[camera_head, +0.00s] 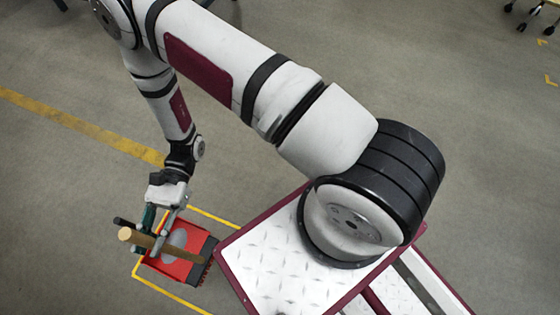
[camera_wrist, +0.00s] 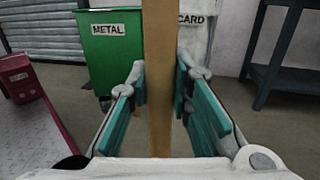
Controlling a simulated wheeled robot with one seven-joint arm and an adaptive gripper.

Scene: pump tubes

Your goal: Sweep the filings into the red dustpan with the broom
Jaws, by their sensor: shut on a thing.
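My gripper (camera_head: 149,239) is shut on the wooden handle of the broom (camera_head: 190,254). In the wrist view, the broom handle (camera_wrist: 158,90) stands between the teal finger pads of my gripper (camera_wrist: 159,88). The red dustpan (camera_head: 165,263) lies on the floor below my gripper in the head view. A dark broom head with bristles shows at the dustpan's right edge; whether it touches the pan or floor is unclear. A grey patch, apparently the filings (camera_head: 175,240), shows over the red pan and is partly covered by the handle.
Yellow floor lines (camera_head: 170,290) frame the dustpan. My base platform is close on its right. The wrist view shows a green METAL bin (camera_wrist: 108,60), a white CARD bin (camera_wrist: 195,45), a dark shelf (camera_wrist: 275,70) and a red box (camera_wrist: 18,80). Open floor lies left of the dustpan.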

